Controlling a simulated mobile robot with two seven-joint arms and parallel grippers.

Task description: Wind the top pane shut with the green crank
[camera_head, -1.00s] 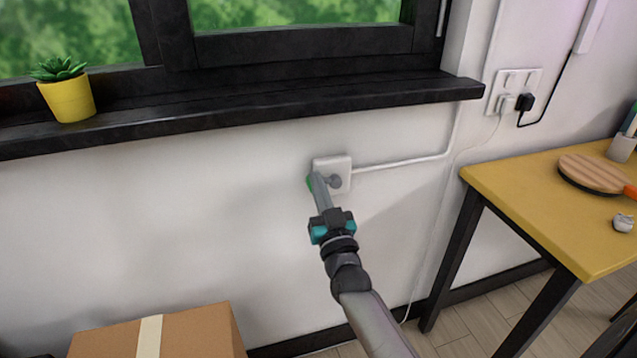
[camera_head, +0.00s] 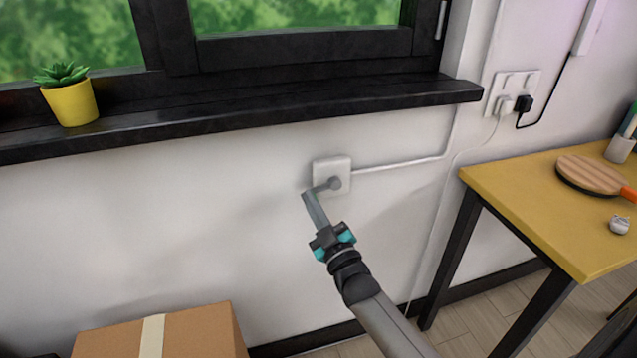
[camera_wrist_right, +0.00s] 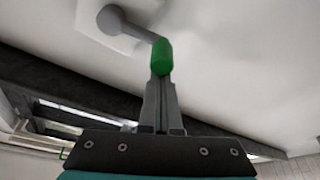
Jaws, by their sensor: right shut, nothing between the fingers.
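The crank's white box (camera_head: 321,167) is on the wall below the window. Its grey arm (camera_head: 322,187) points left and slightly down from the hub. The green knob is hidden behind my fingers in the head view. In the right wrist view the green knob (camera_wrist_right: 161,57) ends the grey crank arm (camera_wrist_right: 138,31). My right gripper (camera_head: 308,195) is shut and empty. Its fingertips (camera_wrist_right: 159,80) are at the knob's near end, but contact is unclear. Only the window's lower part (camera_head: 300,47) shows; the top pane is out of view. My left gripper is not in view.
The dark sill (camera_head: 250,112) juts out above the crank and holds a succulent in a yellow pot (camera_head: 72,103). A cardboard box (camera_head: 195,332) stands at lower left. A yellow table (camera_head: 520,195) is at right. A white cable (camera_head: 400,163) runs right from the box.

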